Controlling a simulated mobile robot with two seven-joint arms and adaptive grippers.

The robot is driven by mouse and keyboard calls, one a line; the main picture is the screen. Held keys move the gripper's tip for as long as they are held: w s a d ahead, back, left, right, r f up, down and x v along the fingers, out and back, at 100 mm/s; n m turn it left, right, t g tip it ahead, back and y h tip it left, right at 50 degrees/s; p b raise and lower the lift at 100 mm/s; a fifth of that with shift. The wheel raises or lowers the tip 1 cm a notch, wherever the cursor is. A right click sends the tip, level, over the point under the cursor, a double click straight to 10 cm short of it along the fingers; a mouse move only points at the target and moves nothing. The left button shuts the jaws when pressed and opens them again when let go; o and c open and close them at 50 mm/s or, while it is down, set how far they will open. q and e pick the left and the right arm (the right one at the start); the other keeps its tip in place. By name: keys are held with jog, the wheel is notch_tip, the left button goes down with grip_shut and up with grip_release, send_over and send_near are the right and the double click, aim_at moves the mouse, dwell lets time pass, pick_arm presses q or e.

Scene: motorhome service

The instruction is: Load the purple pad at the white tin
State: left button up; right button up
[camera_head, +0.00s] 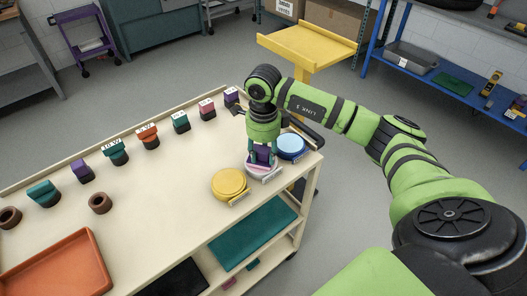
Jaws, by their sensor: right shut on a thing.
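My right gripper (262,157) points down over the white tin (260,174) near the right end of the cream cart top. It is shut on a purple pad (262,154), which shows between the fingers just above or at the tin. I cannot tell whether the pad touches the tin, because the gripper hides part of both. The yellow tin (229,184) stands to the left of the white tin, and the blue tin (291,145) stands to its right. My left gripper is out of view.
A row of coloured blocks, including an orange one (148,136) and a purple one (82,171), lines the cart's far side. A brown ring (100,203) and an orange tray (60,270) lie at left. The middle of the cart top (165,190) is clear.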

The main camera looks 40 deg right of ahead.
aim_at(263, 151)
jog(key=shift+f, duration=0.1)
jog(key=shift+r+p, duration=2.25)
jog(key=shift+r, duration=1.35)
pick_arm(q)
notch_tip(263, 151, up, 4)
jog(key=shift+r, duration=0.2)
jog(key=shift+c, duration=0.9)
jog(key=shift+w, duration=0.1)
pick_arm(e)
jog(key=s+a+r+n, duration=0.2)
jog(key=s+a+n, duration=0.2)
jog(key=n, duration=0.9)
jog(key=s+a+r+n, duration=0.3)
jog(key=s+a+n, duration=0.2)
jog(key=n, duration=0.8)
jog(key=a, duration=0.3)
jog(key=shift+a+n, duration=0.2)
jog(key=shift+n, duration=0.1)
